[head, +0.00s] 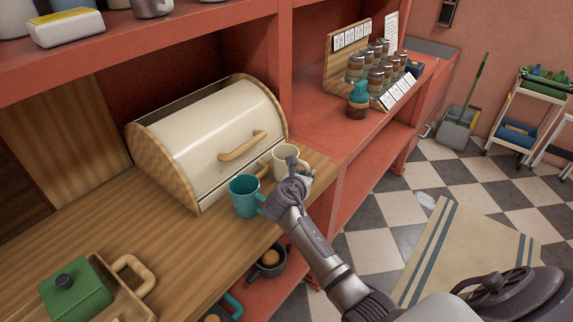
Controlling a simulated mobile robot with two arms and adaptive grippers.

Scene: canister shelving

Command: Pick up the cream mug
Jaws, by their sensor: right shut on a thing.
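The cream mug (285,157) is upright at the right end of the wooden counter, in front of the bread box. My right gripper (295,171) is at the mug's right front side, shut on it; the fingers and wrist hide the mug's lower right part. I cannot tell whether the mug's base still touches the counter. A teal mug (244,196) stands just to the left, close to my right wrist. My left gripper is not in view.
A cream bread box (215,135) with a wooden handle stands behind the mugs. A green lidded dish (76,297) sits on a wooden tray at lower left. A jar rack (375,70) is on the right shelf. Bare counter (150,235) lies left of the teal mug.

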